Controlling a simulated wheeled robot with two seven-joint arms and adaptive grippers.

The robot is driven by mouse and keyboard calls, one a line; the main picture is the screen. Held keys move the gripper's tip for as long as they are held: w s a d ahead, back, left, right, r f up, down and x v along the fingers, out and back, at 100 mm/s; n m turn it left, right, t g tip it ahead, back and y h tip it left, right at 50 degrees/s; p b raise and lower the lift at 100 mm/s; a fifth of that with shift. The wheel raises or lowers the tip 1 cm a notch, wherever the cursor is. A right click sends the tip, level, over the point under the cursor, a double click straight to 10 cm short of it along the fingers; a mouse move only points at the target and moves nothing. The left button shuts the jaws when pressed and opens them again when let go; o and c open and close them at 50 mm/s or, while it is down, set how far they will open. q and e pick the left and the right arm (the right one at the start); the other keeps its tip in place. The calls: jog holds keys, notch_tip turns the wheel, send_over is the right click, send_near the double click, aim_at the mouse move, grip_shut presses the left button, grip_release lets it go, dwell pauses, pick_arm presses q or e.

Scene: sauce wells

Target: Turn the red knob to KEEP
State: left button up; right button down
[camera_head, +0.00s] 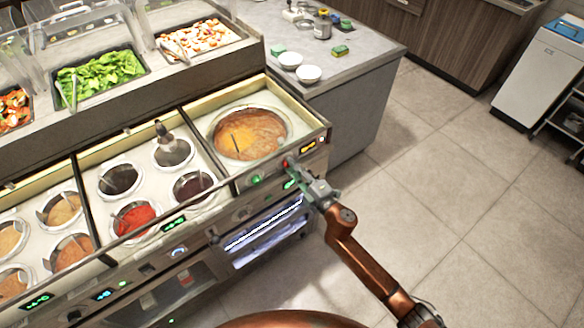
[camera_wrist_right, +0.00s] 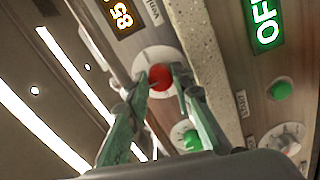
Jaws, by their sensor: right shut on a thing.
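The red knob (camera_head: 286,162) is on the front panel of the sauce counter, below the large round sauce pot (camera_head: 248,133). In the right wrist view the red knob (camera_wrist_right: 160,78) sits on a pale round dial plate, between the two green fingers of my right gripper (camera_wrist_right: 161,75). The right gripper (camera_head: 293,170) is shut on it, and its arm comes in from the lower right in the head view. The fingers cover part of the dial plate, and I cannot read KEEP or where the knob points. My left gripper is not in view.
An orange display (camera_wrist_right: 122,16) is beside the red knob, and a green display reading OFF (camera_wrist_right: 264,22) is to the right. Green knobs (camera_wrist_right: 281,90) sit close by on the panel. Several sauce wells lie to the left. The tiled floor (camera_head: 450,190) at right is clear.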

dwell(0.4)
jog(key=c, duration=1.7)
grip_release()
jog(key=shift+o, duration=0.2)
jog(key=shift+f, duration=0.1)
